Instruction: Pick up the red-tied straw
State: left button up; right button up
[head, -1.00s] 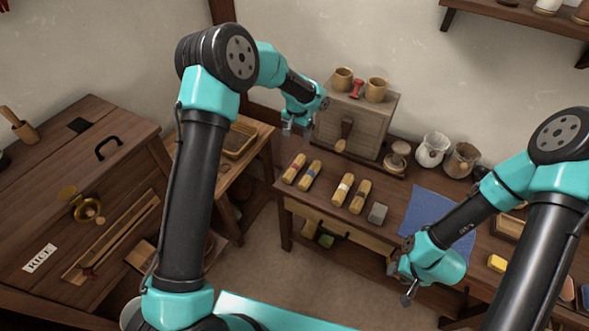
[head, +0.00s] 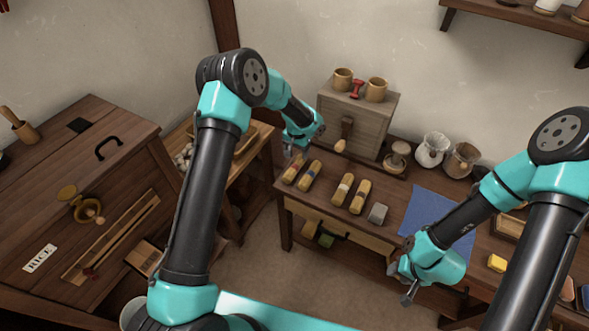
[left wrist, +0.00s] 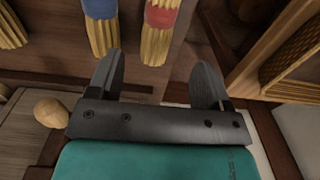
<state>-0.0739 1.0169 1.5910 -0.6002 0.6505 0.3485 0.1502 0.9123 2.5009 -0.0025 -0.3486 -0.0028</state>
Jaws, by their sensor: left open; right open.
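The red-tied straw (head: 293,170) is the leftmost bundle on the workbench in the head view, partly covered by my left gripper. In the left wrist view its red band (left wrist: 161,18) and straw end show, lined up with the gap between my fingers. My left gripper (head: 294,152) is open and empty, just behind the bundle; its two dark fingers (left wrist: 158,75) show in the left wrist view. I cannot tell its height above the bundle. A blue-tied bundle (head: 311,174) lies to the right of the red-tied one. My right gripper (head: 401,283) is open and empty at the bench's front edge.
Two more straw bundles (head: 351,190) and a grey block (head: 378,213) lie further right, beside a blue cloth (head: 433,212). A wooden box with a handle (head: 357,120) stands behind.

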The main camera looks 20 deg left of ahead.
aim_at(297, 162)
pick_arm(q)
jog(key=shift+f, duration=1.25)
jog(key=shift+s+d+f, duration=0.1)
jog(key=shift+s+f, duration=0.05)
jog(key=shift+f, duration=2.45)
jog(key=shift+c, duration=0.3)
jog(key=c, duration=0.9)
jog(key=shift+c, duration=0.2)
notch_tip(297, 162, up, 10)
jog(key=shift+r, duration=0.1)
